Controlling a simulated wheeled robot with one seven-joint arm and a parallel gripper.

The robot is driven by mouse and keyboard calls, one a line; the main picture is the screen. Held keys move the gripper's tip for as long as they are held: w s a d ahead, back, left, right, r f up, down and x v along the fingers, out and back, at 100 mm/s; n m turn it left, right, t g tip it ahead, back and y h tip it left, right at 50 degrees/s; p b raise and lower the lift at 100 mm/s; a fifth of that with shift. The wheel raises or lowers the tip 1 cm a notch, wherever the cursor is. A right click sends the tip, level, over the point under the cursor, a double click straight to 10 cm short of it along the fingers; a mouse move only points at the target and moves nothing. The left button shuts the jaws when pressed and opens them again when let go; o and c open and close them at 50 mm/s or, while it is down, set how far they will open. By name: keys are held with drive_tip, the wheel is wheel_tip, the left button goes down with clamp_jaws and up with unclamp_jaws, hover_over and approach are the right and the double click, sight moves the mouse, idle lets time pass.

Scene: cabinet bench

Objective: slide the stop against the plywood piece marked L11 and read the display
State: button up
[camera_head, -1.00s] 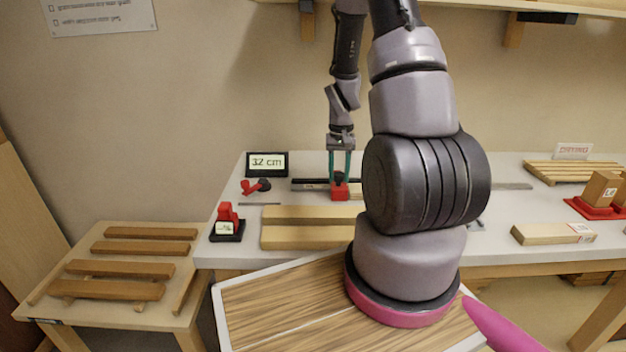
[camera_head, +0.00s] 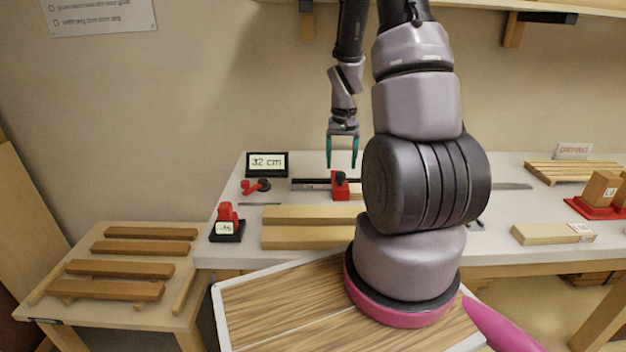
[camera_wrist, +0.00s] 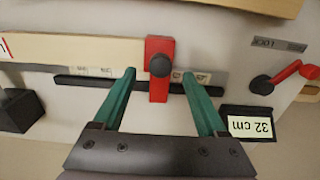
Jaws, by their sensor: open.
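The red stop (camera_head: 340,187) with a black knob sits on the dark rail (camera_head: 308,182) on the bench; it also shows in the wrist view (camera_wrist: 160,86). A pale plywood piece (camera_wrist: 80,49) lies along the rail in the wrist view, its end at the stop, touching or nearly so. A red mark shows at its far left edge; I cannot read L11. The display (camera_head: 267,164) reads 32 cm and appears upside down in the wrist view (camera_wrist: 249,125). My gripper (camera_head: 342,166) is open and empty above the stop, its teal fingers apart.
A red crank (camera_head: 254,187) lies below the display. A red and black device (camera_head: 227,224) stands at the bench's left corner. Two boards (camera_head: 310,226) lie in front of the rail. A labelled board (camera_head: 553,234) and red-based blocks (camera_head: 601,194) are at the right.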

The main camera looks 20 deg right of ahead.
drive_tip(key=shift+r, duration=2.3)
